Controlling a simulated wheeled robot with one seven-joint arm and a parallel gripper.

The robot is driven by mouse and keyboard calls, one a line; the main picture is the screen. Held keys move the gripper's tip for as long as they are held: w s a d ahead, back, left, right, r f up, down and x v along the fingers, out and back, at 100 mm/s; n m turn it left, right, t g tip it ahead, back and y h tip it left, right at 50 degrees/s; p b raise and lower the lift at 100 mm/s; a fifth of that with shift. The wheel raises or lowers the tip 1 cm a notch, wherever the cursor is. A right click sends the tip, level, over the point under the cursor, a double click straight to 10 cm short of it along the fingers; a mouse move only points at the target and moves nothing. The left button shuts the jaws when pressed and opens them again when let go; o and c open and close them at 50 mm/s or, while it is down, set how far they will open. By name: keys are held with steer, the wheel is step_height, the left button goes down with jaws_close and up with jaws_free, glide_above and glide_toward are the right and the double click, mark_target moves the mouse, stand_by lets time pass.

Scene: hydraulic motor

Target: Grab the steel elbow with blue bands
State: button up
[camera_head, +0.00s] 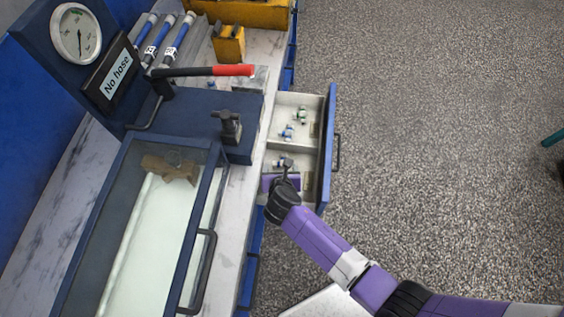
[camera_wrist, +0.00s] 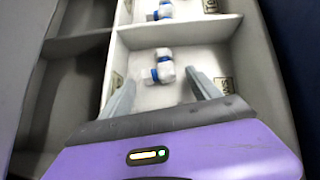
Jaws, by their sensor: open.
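A steel elbow with blue bands (camera_wrist: 163,67) lies in a drawer compartment in the wrist view, just beyond and between my fingertips. In the head view this elbow (camera_head: 281,162) is partly hidden by my gripper. My gripper (camera_wrist: 160,79) is open and empty, with one finger on each side, and reaches down into the open drawer. In the head view my gripper (camera_head: 285,171) is over the drawer's near compartment. I cannot tell whether a finger touches the elbow.
The drawer (camera_head: 327,140) has low dividers and walls close around my gripper. A counter with a pressure gauge (camera_head: 76,33) and glass-lidded box stands left.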

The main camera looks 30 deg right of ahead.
steer(key=shift+w+d+f, duration=0.15)
steer(key=shift+w+f, duration=0.15)
jaws_close()
steer(key=shift+r, duration=0.1)
